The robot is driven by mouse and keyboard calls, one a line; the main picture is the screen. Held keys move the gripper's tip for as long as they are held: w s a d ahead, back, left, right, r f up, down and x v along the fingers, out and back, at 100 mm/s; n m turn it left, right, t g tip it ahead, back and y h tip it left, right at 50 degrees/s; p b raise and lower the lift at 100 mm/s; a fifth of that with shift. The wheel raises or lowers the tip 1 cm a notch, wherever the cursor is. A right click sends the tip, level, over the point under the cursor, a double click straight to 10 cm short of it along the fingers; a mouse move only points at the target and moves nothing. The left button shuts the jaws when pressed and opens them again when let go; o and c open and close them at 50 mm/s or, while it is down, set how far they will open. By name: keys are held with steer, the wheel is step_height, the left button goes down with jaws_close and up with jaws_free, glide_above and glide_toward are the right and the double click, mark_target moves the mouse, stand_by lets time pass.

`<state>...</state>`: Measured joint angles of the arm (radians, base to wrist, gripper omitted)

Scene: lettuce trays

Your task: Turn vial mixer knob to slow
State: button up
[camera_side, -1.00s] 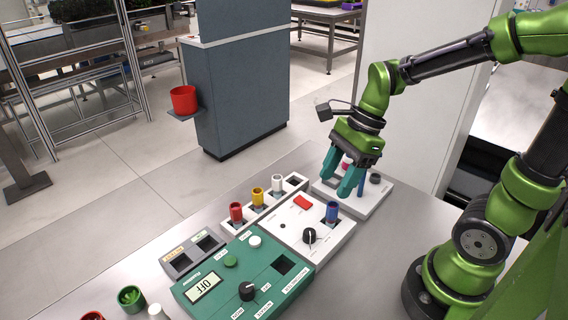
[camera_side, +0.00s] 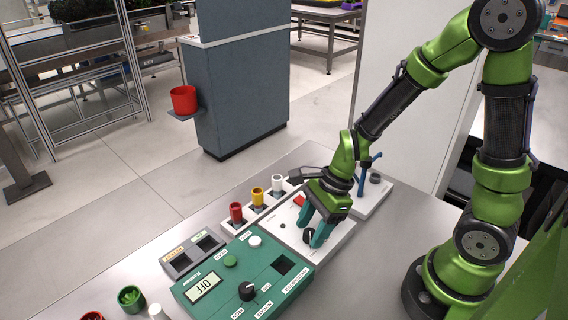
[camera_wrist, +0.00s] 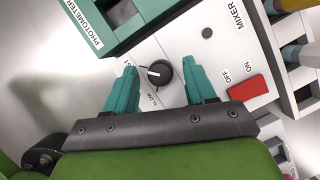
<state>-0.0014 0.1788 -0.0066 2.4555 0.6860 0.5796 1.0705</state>
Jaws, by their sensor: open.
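The vial mixer (camera_side: 343,235) is a white box; it also shows in the wrist view (camera_wrist: 190,45) with the word MIXER. Its black round knob (camera_wrist: 160,73) has a white pointer mark facing left in the wrist view. The SLOW label lies just below the knob there, and another label to its left is partly covered by a finger. My gripper (camera_wrist: 163,88) is open, with its teal fingers on either side of the knob; I cannot tell whether they touch it. In the side view my gripper (camera_side: 313,233) is low over the mixer and partly hides the knob.
A red switch (camera_wrist: 248,88) marked ON and OFF sits on the mixer. The green photometer (camera_side: 230,285) stands beside it, its display reading OFF. Red, yellow and white capped vials (camera_side: 257,195) stand in a rack behind. A white device with a blue upright (camera_side: 363,180) stands farther right.

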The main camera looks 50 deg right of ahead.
steer(key=shift+c, duration=0.2)
jaws_close()
steer(key=n+g, duration=0.1)
steer(key=n, duration=0.3)
steer(key=shift+w+n+g+y, duration=0.15)
steer(key=shift+n+g+y, duration=0.15)
steer(key=shift+n+g, duration=0.1)
steer(key=n+g, duration=0.1)
steer(key=n, duration=0.3)
steer(key=shift+w+n+g, duration=0.1)
steer(key=shift+n+g, duration=0.2)
steer(key=shift+g, duration=0.1)
steer(key=n, duration=0.2)
steer(key=n+g+h, duration=0.1)
steer(key=n, duration=0.1)
steer(key=shift+w+a+h, duration=0.1)
steer(key=shift+h, duration=0.2)
steer(key=shift+n+g+h, duration=0.5)
steer(key=shift+n+h, duration=0.1)
steer(key=shift+n, duration=1.5)
